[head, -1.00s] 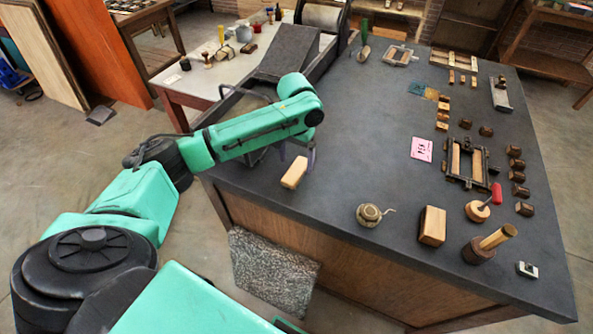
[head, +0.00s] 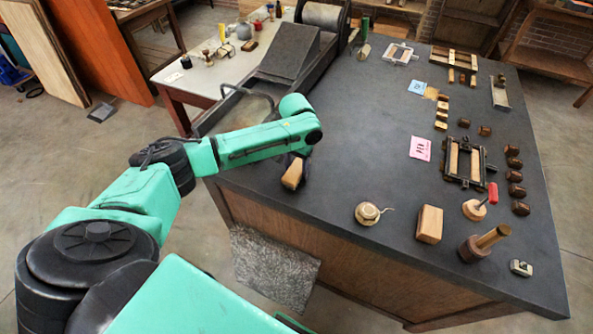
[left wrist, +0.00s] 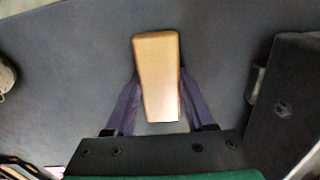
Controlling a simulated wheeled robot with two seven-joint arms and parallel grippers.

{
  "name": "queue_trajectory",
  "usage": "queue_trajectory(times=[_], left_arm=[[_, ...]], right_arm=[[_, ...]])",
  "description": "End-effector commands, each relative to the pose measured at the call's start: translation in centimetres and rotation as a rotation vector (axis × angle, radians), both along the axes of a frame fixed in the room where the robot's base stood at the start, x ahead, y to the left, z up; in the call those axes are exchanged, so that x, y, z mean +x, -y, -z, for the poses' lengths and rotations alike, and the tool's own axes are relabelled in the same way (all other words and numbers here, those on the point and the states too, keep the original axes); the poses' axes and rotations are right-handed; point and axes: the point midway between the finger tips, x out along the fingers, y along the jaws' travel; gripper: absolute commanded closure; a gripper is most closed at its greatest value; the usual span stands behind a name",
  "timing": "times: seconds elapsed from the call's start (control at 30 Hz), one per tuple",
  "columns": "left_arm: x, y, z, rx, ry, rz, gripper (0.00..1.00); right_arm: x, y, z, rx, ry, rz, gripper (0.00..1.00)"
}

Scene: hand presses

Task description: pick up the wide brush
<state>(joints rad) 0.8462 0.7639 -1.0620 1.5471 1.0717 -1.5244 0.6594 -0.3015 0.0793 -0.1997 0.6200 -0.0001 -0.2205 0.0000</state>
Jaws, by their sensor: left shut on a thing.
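The wide brush looks like a tapered light wooden block (head: 292,174) at the near left edge of the dark bench top. It also shows in the left wrist view (left wrist: 157,70), between the two purple fingers. My left gripper (left wrist: 160,95) is shut on it, one finger against each side. No bristles can be made out. I cannot tell whether the brush touches the bench. My right gripper is not in view.
The dark press bed (head: 291,60) stands along the bench's left side, close to my arm. The bench middle is clear.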

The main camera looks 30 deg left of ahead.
Motion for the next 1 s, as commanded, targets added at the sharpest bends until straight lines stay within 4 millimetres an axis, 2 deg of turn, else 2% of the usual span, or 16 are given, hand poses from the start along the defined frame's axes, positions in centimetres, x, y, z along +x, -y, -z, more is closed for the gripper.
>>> queue_trajectory(times=[0.17, 0.27, 0.53, 0.6, 0.7, 0.8, 1.0], left_arm=[[0.1, 0.0, -2.0, -0.002, 0.004, 0.0, 1.0], [0.2, 0.0, -4.4, -0.002, 0.007, 0.001, 1.0], [0.1, 0.1, -14.5, -0.002, 0.009, 0.001, 1.0], [0.2, 0.0, -16.8, -0.001, 0.007, -0.001, 1.0], [0.1, -0.1, -19.1, 0.001, 0.004, 0.0, 1.0], [0.1, -0.1, -19.9, 0.001, 0.002, -0.001, 1.0], [0.0, 0.0, -19.9, 0.0, 0.0, -0.001, 1.0]], right_arm=[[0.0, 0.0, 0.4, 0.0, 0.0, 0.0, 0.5], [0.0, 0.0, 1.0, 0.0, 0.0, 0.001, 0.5], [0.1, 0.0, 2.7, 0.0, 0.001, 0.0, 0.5], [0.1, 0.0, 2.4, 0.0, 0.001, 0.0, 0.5], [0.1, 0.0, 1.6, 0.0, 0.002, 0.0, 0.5], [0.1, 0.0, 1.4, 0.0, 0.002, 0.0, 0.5], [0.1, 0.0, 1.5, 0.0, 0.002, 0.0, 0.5]])
